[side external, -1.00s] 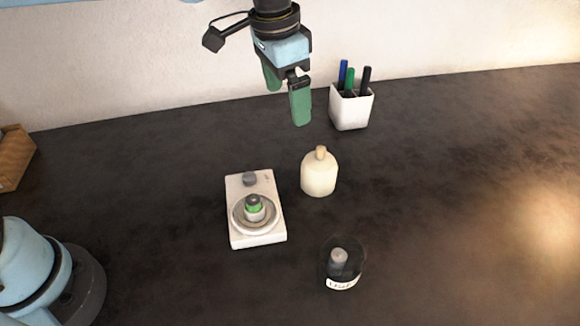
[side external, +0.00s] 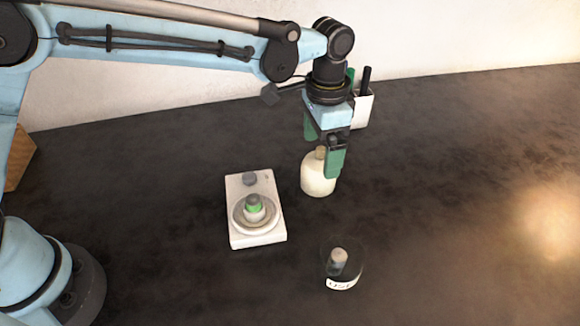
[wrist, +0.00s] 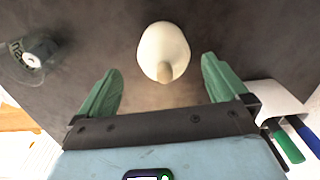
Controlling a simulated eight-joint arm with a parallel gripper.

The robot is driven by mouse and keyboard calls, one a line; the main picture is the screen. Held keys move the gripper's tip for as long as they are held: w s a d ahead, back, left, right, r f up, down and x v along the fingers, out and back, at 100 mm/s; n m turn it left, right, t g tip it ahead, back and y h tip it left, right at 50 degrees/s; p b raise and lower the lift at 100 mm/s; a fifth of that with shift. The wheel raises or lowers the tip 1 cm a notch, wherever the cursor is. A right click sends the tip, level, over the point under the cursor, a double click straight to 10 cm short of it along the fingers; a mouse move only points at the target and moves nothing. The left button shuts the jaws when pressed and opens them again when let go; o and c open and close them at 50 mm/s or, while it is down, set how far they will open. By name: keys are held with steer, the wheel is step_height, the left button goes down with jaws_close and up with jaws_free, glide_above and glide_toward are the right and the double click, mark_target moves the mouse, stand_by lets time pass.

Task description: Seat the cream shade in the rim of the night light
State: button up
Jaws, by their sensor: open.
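The cream shade (side external: 316,178) stands upright on the dark table, a rounded dome with a tan knob on top. It also shows in the wrist view (wrist: 162,47), ahead of and between the fingers. The night light (side external: 257,228) is a white base with a round rim, a green-banded bulb in its middle and a grey knob behind. My gripper (side external: 325,155) is open, with green fingers over the shade; the near finger hides part of it. In the wrist view my gripper (wrist: 161,88) is empty, its fingers wide apart on either side of the shade's line.
A clear, labelled container (side external: 342,264) with a grey piece in it stands at the front. A white pen holder (side external: 362,108) stands behind my gripper, close to one finger in the wrist view (wrist: 268,100). A wooden box (side external: 19,158) is at the far left. The table's right side is clear.

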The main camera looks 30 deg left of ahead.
mark_target(320, 156)
steer(key=shift+w+a+f, duration=0.1)
steer(key=shift+w+f, duration=0.05)
steer(key=shift+f, duration=1.2)
steer(key=shift+w+f, duration=0.1)
steer(key=shift+f, duration=1.2)
steer(key=shift+c, duration=0.5)
steer(key=c, duration=0.8)
steer(key=shift+r, duration=0.1)
steer(key=shift+c, duration=0.2)
